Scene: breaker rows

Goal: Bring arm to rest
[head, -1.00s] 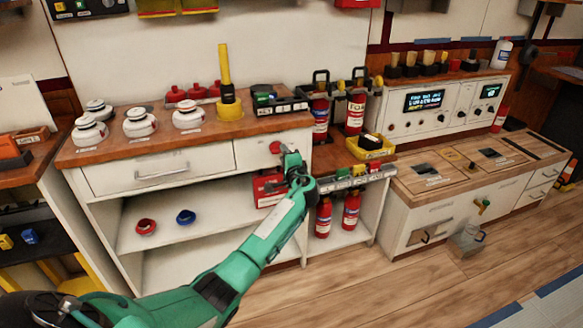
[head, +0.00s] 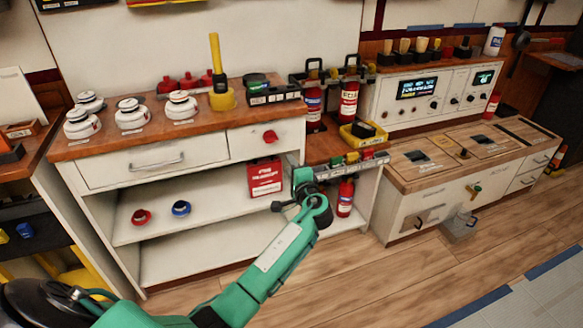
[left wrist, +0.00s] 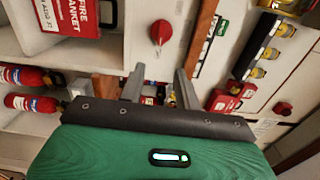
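My left arm is green and reaches in from the lower left of the head view. Its gripper (head: 302,185) is in front of the open shelves, below the red knob (head: 270,136) on the cabinet front; its fingers are mostly hidden there. In the left wrist view the two grey fingers of the left gripper (left wrist: 158,80) stand apart with nothing between them. The red knob also shows in that view (left wrist: 161,32), beyond the fingers and apart from them. My right gripper shows in neither view.
A red fire blanket box (head: 265,177) stands on the shelf near the gripper. Fire extinguishers (head: 345,197) stand to its right. A red ring (head: 141,217) and a blue ring (head: 181,208) lie on the shelf. The wooden floor (head: 400,275) in front is clear.

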